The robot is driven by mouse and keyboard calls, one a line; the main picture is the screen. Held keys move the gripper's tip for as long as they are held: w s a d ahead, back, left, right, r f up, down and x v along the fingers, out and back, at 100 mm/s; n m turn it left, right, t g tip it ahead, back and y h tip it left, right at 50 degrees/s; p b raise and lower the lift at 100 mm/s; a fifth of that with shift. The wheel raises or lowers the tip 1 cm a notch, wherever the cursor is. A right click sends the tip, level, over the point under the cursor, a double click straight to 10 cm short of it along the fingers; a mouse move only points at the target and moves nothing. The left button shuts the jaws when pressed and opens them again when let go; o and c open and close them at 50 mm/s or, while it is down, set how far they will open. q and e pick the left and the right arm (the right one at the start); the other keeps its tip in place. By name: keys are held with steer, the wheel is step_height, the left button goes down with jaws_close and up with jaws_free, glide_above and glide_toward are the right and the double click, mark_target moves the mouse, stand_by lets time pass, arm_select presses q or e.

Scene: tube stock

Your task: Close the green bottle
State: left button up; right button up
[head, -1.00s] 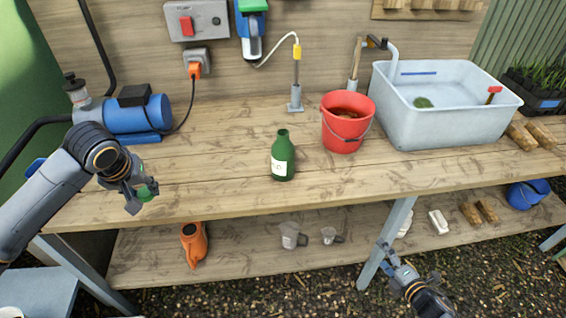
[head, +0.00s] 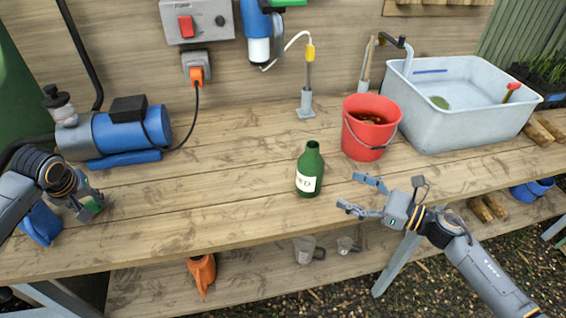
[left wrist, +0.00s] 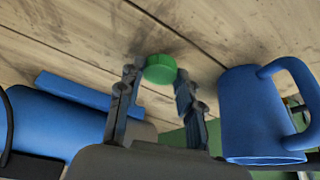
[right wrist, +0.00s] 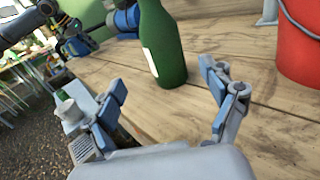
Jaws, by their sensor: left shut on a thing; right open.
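The green bottle (head: 310,172) stands upright on the bench with its neck open. It has a white label with partly readable letters and also shows in the right wrist view (right wrist: 166,50). My left gripper (head: 92,207) is shut on a green cap (left wrist: 160,69) at the left of the bench, well away from the bottle. My right gripper (head: 358,195) is open and empty just right of the bottle, its fingers pointing at it. In the right wrist view the bottle stands ahead of the open fingers, apart from them.
A red bucket (head: 368,140) stands behind and right of the bottle, beside a pale sink basin (head: 455,125). A blue pump (head: 125,130) sits back left, and a blue mug (left wrist: 245,110) is close to my left gripper. The bench left of the bottle is clear.

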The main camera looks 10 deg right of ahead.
mark_target(321, 175)
arm_select(q)
steer(key=shift+w+a, duration=0.15)
steer(key=shift+w, duration=0.05)
arm_select(e)
steer(key=shift+w+a, duration=0.15)
steer(key=shift+w, duration=0.05)
arm_select(q)
steer(key=shift+s+d+r, duration=0.35)
steer(key=shift+d+r, duration=0.05)
steer(key=shift+r, duration=0.05)
arm_select(e)
steer(key=shift+s+d+r, duration=0.1)
steer(key=shift+s+d, duration=0.3)
steer(key=shift+d, duration=0.05)
arm_select(q)
steer(key=shift+w+a+r+p, duration=0.1)
steer(key=shift+a+r+p, duration=0.05)
steer(key=shift+r+p, duration=0.8)
arm_select(e)
steer(key=x, duration=0.6)
steer(key=shift+w+a+r, duration=0.1)
steer(key=shift+w+a, duration=0.05)
steer(key=shift+w, duration=0.05)
steer(key=shift+w+a, duration=0.25)
steer(key=shift+a, duration=0.05)
